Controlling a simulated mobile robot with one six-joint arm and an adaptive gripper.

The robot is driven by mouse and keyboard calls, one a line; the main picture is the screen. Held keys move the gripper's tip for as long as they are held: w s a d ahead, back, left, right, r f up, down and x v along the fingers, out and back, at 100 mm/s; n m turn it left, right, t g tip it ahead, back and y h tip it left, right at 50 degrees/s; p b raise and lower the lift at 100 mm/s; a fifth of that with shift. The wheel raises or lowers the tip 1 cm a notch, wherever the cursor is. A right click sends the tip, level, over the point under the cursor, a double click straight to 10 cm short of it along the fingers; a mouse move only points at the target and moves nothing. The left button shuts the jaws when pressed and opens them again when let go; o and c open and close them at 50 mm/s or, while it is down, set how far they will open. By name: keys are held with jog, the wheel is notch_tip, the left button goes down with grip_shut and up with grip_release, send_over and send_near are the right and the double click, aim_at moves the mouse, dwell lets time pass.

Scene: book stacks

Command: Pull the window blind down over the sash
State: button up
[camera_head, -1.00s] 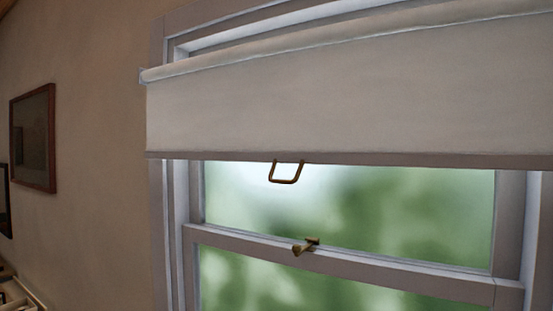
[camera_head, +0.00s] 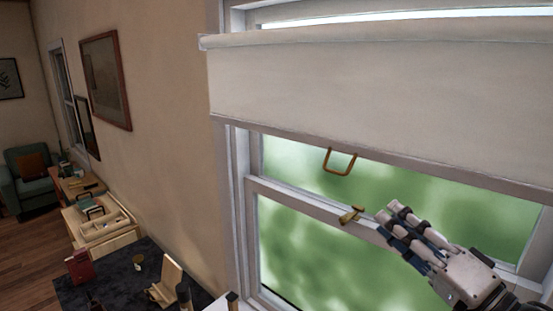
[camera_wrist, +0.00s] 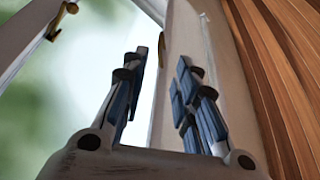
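The off-white blind (camera_head: 370,85) covers the top part of the window, its lower edge above the sash rail (camera_head: 292,195). A brass pull loop (camera_head: 340,162) hangs from that edge. My gripper (camera_head: 390,213) is below and right of the loop, apart from it in the head view, in front of the lower glass. In the wrist view my gripper (camera_wrist: 162,65) has its blue-padded fingers spread. The pale blind (camera_wrist: 183,35) is beyond them. A thin brownish sliver shows between the fingers; I cannot tell whether it is the loop.
A brass sash latch (camera_head: 351,215) sits on the rail, close left of my fingertips. A dark table (camera_head: 125,270) with several objects is at lower left. Framed pictures (camera_head: 106,80) hang on the left wall. A green armchair (camera_head: 35,178) stands far left.

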aim_at(334, 172)
jog(key=p+x, duration=0.2)
jog(key=x, duration=1.4)
jog(key=shift+w+a+r, duration=0.1)
jog(key=shift+w+a, duration=0.05)
jog(key=shift+w, duration=0.25)
grip_shut()
